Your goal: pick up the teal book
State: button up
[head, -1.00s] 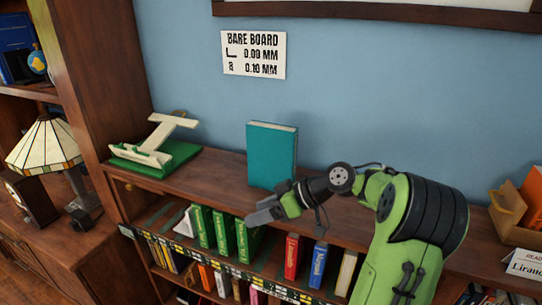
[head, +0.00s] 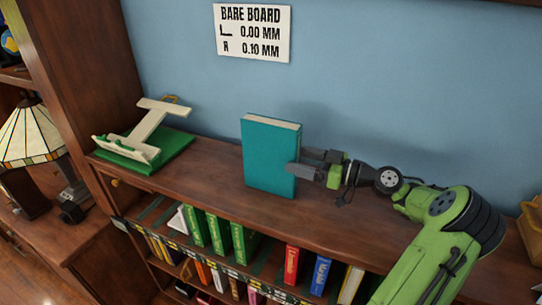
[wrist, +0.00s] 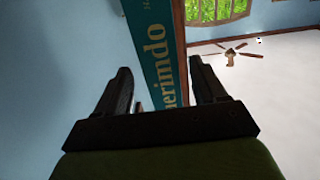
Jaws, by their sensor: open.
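The teal book (head: 268,155) stands upright on the wooden bookcase top in the head view. Its cover faces the camera and its pale page edges show on top. My gripper (head: 299,161) is open at the book's right edge, with the near finger in front of the cover. The far finger is partly hidden. In the wrist view the teal book (wrist: 158,45), with pale lettering, rises between the two spread fingers of my gripper (wrist: 160,82). I cannot tell whether either finger touches it.
A white stand on a green base (head: 170,152) sits left on the bookcase top (head: 215,175). Green books (head: 219,234) and other books fill the shelves below. A lamp (head: 32,138) stands at far left. The blue wall (head: 370,90) is close behind the book.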

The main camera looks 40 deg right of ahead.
aim_at(279, 152)
jog(key=x, duration=0.3)
jog(key=p+x, duration=0.1)
jog(key=x, duration=0.2)
jog(key=shift+w+a+r, duration=0.2)
jog(key=shift+r, duration=0.05)
jog(key=shift+s, duration=0.2)
jog(key=shift+c, duration=0.4)
grip_shut()
jog(key=shift+r, duration=0.15)
